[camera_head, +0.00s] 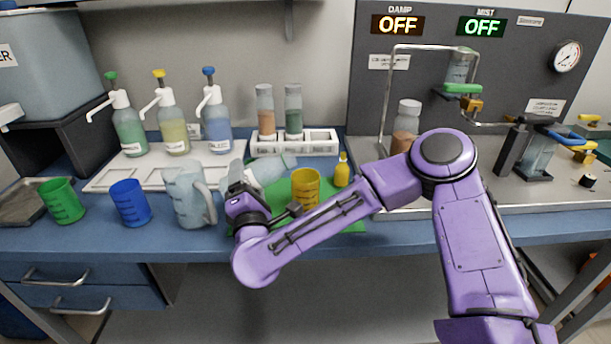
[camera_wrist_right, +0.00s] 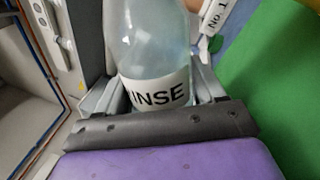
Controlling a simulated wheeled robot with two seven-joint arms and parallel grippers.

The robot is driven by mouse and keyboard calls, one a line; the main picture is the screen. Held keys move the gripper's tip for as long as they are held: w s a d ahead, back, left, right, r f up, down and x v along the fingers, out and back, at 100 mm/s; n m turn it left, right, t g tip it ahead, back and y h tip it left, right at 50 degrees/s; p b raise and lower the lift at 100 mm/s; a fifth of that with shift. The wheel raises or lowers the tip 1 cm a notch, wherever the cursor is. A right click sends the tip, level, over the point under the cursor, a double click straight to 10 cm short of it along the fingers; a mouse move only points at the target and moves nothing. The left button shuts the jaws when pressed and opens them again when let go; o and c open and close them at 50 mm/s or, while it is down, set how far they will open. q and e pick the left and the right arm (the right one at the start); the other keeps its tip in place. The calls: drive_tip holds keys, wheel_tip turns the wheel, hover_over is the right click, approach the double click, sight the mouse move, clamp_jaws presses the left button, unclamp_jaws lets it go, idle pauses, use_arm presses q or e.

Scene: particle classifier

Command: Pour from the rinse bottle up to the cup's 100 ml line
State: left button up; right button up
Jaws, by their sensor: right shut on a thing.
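My right gripper (camera_head: 240,180) is shut on the rinse bottle (camera_head: 268,169), a translucent pale bottle. In the head view the bottle is tipped far over to the right, above the green mat. In the right wrist view the rinse bottle (camera_wrist_right: 155,50) sits between the fingers, its white label reading "INSE". A yellow cup (camera_head: 305,188) with dark marks stands upright on the mat, just right of and below the bottle in the picture. The bottle's outlet and any stream are not clear, and the liquid level in the cup cannot be read. My left gripper is not in view.
A clear pitcher (camera_head: 188,198), a blue cup (camera_head: 130,203) and a green cup (camera_head: 62,201) stand left. Behind are pump bottles on a white tray (camera_head: 105,181) and a rack (camera_head: 322,142) with two vials. A small yellow bottle (camera_head: 342,171) stands right of the yellow cup.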

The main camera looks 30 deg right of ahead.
sight(246, 166)
drive_tip(key=shift+w+a+r+m+p, duration=0.1)
drive_tip(key=shift+a+r+m+p, duration=0.1)
drive_tip(key=shift+r+m+p, duration=0.55)
idle(0.8)
drive_tip(key=shift+d+r+m+h+b, duration=0.15)
drive_tip(key=shift+r+m+h+b, duration=0.15)
drive_tip(key=shift+r+m+b, duration=0.4)
drive_tip(key=shift+d+r+m+h+b, duration=0.15)
drive_tip(key=shift+r+m+h+b, duration=0.2)
drive_tip(key=shift+m+b, duration=0.5)
idle(1.4)
